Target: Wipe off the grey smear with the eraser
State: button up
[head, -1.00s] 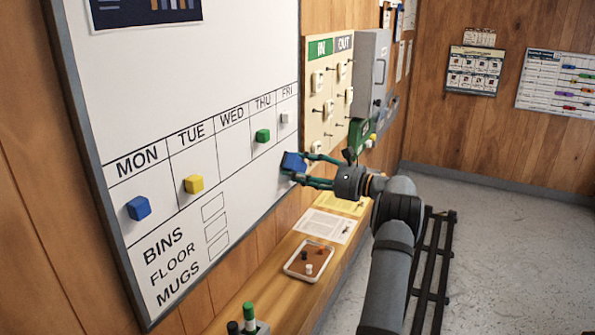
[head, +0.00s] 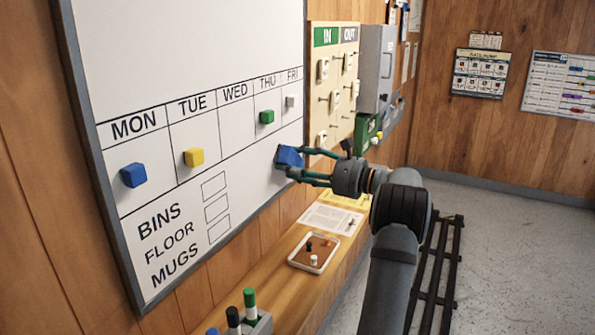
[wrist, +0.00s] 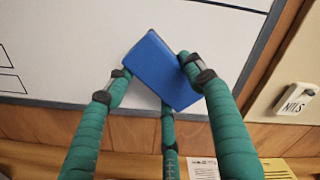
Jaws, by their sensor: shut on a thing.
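My gripper (head: 292,165) is shut on the blue eraser (head: 289,155). It holds the eraser at the lower right part of the whiteboard (head: 150,60), below the THU and FRI columns. In the wrist view the eraser (wrist: 161,70) sits tilted between the green fingers (wrist: 160,80), near the board's lower edge. It looks to be on or very close to the board; contact cannot be told. I see no grey smear on the visible board; the eraser and fingers hide a patch of it.
Blue (head: 133,175), yellow (head: 194,157), green (head: 267,117) and pale (head: 290,101) magnets sit on the board. Below is a wooden ledge (head: 262,278) with a tray (head: 291,260), papers (head: 331,219) and a marker holder (head: 262,324). The IN/OUT board (head: 323,75) is to the right.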

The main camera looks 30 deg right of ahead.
jog(key=shift+s+a+b, duration=0.4)
jog(key=shift+a+b, duration=0.1)
jog(key=shift+a, duration=0.15)
jog(key=a+b, duration=0.1)
jog(key=s+a+b, duration=0.1)
jog(key=shift+s+f+b, duration=0.2)
jog(key=shift+b, duration=0.15)
jog(key=shift+s+a+r+b, duration=0.15)
jog(key=shift+s+a+b, duration=0.2)
jog(key=shift+a, duration=0.15)
jog(key=shift+s+a+b, duration=0.5)
jog(key=shift+a+b, duration=0.25)
jog(key=shift+b, duration=0.25)
jog(key=shift+s+a+b, duration=0.45)
jog(key=shift+a, duration=0.2)
jog(key=b, duration=0.2)
send_near(265, 175)
jog(key=shift+w+a, duration=0.15)
